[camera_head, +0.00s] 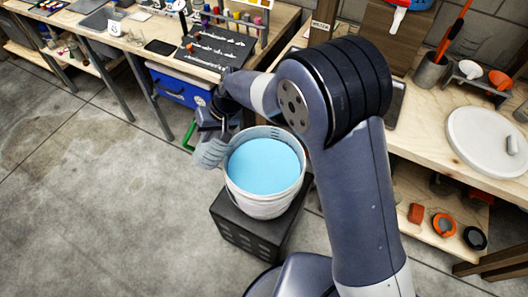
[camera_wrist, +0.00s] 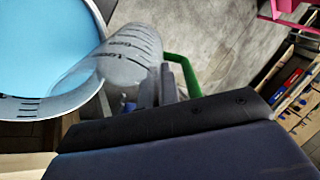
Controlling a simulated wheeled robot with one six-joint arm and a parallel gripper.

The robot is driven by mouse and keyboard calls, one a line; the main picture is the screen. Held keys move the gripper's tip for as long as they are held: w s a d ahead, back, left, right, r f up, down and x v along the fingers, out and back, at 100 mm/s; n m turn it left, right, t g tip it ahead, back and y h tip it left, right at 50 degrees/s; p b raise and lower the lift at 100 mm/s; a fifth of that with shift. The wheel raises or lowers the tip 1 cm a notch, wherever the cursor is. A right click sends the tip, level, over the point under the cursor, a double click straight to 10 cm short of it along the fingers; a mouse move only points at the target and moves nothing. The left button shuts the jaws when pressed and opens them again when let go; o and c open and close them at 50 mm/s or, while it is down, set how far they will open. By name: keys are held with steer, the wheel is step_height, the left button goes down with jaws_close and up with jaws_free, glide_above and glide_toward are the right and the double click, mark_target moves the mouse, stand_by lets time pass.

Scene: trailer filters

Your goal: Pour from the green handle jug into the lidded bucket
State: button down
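The bucket (camera_head: 262,200) is white, open at the top and full of light blue liquid almost to the rim. It stands on a dark box, and its rim (camera_wrist: 85,95) shows at the left in the wrist view. The jug is clear and grey with scale marks (camera_wrist: 128,58) and a green handle (camera_wrist: 187,68). It is tilted at the bucket's left side in the head view (camera_head: 210,153), close to the rim; whether it touches is unclear. My gripper (camera_wrist: 155,86) is shut on the jug near its handle. No stream of liquid is visible.
A round white lid (camera_head: 485,135) with a grey handle lies on the right bench. The dark box (camera_head: 245,232) carries the bucket. A blue crate (camera_head: 180,88) sits under the back bench, behind the jug. Open concrete floor lies to the left.

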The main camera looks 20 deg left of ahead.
mark_target(200, 147)
steer(key=shift+s+a+r+t+h+p, duration=0.25)
steer(key=shift+a+r+h+p, duration=0.25)
steer(key=shift+p, duration=1)
steer(key=shift+s+a+r+t+h+p, duration=0.25)
steer(key=shift+a+r+h+p, duration=0.25)
steer(key=shift+p, duration=1)
steer(key=shift+s+a+f+t+h+p, duration=0.25)
steer(key=shift+a+h+p, duration=0.3)
steer(key=shift+p, duration=0.7)
steer(key=shift+s+a+f+t+h+p, duration=0.1)
steer(key=shift+a+f+t+h+p, duration=0.1)
steer(key=shift+a+t+h+p, duration=0.25)
steer(key=shift+s+a+f+t+h+p, duration=0.15)
steer(key=shift+f+h+p, duration=0.1)
steer(key=shift+h, duration=0.35)
steer(key=shift+r+p, duration=0.95)
steer(key=shift+r, duration=1.6)
steer(key=shift+w, duration=0.1)
